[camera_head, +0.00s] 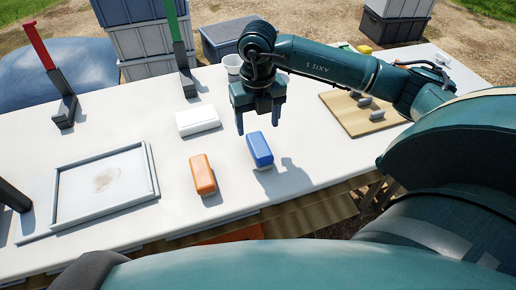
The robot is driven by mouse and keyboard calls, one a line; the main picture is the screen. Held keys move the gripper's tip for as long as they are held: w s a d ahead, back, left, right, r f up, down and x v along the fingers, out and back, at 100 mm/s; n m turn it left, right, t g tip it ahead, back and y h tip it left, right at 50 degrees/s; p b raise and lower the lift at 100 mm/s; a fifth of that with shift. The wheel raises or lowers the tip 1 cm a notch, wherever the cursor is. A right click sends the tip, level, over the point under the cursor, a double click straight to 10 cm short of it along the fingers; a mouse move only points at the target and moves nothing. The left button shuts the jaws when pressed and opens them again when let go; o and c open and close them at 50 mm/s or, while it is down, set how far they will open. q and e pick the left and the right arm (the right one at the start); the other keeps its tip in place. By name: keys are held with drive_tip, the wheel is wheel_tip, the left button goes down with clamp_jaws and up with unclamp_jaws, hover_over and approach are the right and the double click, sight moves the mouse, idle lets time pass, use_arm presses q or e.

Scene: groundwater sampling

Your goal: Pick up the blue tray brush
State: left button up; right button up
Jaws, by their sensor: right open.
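The blue tray brush (260,149) lies on the white table, its blue block above a pale underside. My right gripper (258,127) is open, pointing down just behind and above the brush. Its fingers look empty and apart from the brush, though the exact height gap is hard to tell. My left gripper is not in view.
An orange brush (202,175) lies left of the blue one, and a white block (198,120) lies behind it. A framed tray (62,196) is at left. A wooden board (352,123) with grey pieces is at right. A white cup (232,63) stands behind my gripper.

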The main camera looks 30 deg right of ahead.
sight(258, 143)
drive_tip(key=shift+s+f, duration=0.15)
drive_tip(key=shift+f, duration=3.65)
drive_tip(key=shift+f, duration=0.2)
drive_tip(key=c, duration=1.1)
